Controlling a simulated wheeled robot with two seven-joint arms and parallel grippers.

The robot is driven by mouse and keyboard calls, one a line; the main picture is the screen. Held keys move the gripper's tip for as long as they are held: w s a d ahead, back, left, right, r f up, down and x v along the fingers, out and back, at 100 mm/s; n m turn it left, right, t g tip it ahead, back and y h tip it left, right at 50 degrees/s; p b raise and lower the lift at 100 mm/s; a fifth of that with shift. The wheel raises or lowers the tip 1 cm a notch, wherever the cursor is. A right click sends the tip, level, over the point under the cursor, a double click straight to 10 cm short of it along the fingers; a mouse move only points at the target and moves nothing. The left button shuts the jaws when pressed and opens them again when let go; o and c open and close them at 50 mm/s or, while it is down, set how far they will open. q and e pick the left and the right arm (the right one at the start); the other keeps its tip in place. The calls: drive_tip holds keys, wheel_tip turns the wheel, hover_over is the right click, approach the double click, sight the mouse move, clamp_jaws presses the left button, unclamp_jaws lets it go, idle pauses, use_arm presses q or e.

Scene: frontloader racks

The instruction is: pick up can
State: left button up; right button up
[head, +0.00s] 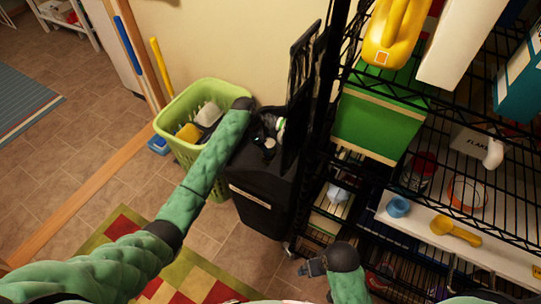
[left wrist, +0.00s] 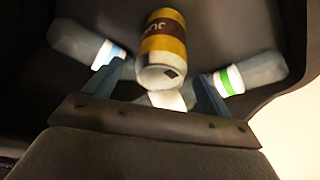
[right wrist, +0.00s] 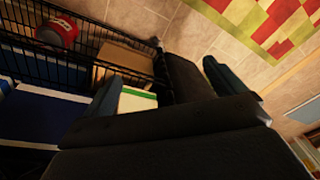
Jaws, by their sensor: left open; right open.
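A yellow and brown can (left wrist: 163,35) lies inside the black bin (head: 262,205), between two bottles. In the left wrist view it stands just ahead of my left gripper (left wrist: 160,78), roughly between the fingertips; I cannot tell whether they touch. The left gripper (head: 265,135) is open and reaches into the bin's top in the head view, where the can is not clearly visible. My right gripper (head: 312,266) is open and empty in front of the rack; its fingers also show in the right wrist view (right wrist: 163,85).
Clear bottles (left wrist: 80,42) and (left wrist: 255,75) lie beside the can. A green basket (head: 175,110) stands left of the bin. The black wire rack (head: 365,75) stands close on the right, holding a green box (head: 375,120) and a yellow jug (head: 393,35). A patterned rug (head: 185,275) lies in front.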

use_arm(q)
drive_tip(key=shift+d+f, duration=0.15)
drive_tip(key=shift+f, duration=0.3)
drive_tip(key=p+x, duration=0.1)
drive_tip(key=x, duration=0.2)
drive_tip(key=shift+f+p, duration=0.3)
drive_tip(key=shift+f, duration=0.45)
use_arm(e)
wheel_tip(320, 180, down, 8)
drive_tip(key=shift+w+d, duration=0.35)
drive_tip(key=shift+d, duration=0.05)
use_arm(q)
drive_tip(key=shift+c, duration=0.4)
drive_tip(key=c, duration=1)
